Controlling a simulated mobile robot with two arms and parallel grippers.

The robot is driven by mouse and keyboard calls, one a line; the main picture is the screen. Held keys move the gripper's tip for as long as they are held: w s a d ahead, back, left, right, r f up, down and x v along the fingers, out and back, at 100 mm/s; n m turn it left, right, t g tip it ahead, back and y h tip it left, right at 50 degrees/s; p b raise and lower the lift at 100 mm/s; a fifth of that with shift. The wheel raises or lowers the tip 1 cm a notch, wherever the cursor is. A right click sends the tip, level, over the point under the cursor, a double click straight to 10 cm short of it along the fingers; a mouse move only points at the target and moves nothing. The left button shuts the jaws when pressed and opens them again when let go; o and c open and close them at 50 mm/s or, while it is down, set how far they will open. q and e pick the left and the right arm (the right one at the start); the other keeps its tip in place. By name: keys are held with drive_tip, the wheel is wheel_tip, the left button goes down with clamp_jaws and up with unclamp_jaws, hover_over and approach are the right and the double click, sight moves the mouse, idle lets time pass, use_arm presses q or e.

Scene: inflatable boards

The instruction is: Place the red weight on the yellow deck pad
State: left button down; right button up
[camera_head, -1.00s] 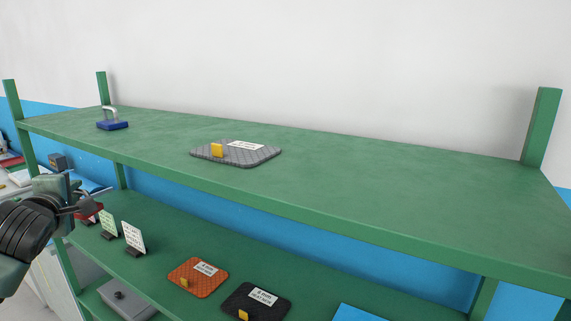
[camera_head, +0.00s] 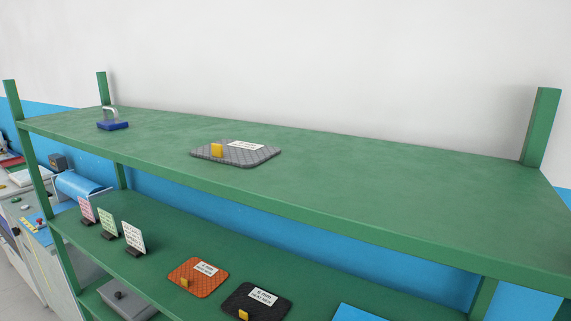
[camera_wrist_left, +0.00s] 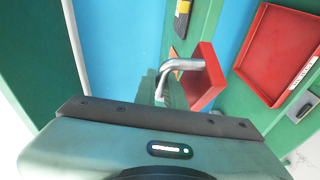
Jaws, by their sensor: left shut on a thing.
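The red weight (camera_wrist_left: 208,82) has a bent metal handle and shows in the left wrist view. My left gripper (camera_wrist_left: 168,90) is shut on its handle and the red block hangs beyond the fingers. Neither shows in the head view. My right gripper is not in view. I see no clearly yellow pad. A grey pad (camera_head: 250,155) with a yellow tab lies on the upper green shelf. An orange pad (camera_head: 199,280) and a black pad (camera_head: 262,303), each with a label and yellow tab, lie on the shelf below.
A blue weight (camera_head: 113,125) stands at the left of the upper shelf (camera_head: 390,190), whose right half is clear. Upright cards (camera_head: 134,238) stand on the lower shelf. A grey box (camera_head: 125,300) is below. A red tray (camera_wrist_left: 283,50) shows in the left wrist view.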

use_arm(q)
drive_tip(key=shift+s+d+f, duration=0.15)
drive_tip(key=shift+s+d, duration=0.45)
drive_tip(key=shift+s, duration=0.15)
drive_tip(key=shift+w+d, duration=0.1)
drive_tip(key=shift+d, duration=0.05)
drive_tip(key=shift+w+d+n+t+y, duration=0.1)
drive_tip(key=shift+d+n+t+y, duration=0.3)
drive_tip(key=shift+d+n+y, duration=0.8)
wheel_tip(320, 180, down, 9)
drive_tip(key=d+n+y+b, duration=0.1)
drive_tip(key=d+y+b, duration=0.1)
drive_tip(key=b, duration=0.8)
drive_tip(key=shift+w+d+y, duration=0.15)
drive_tip(key=shift+y, duration=0.15)
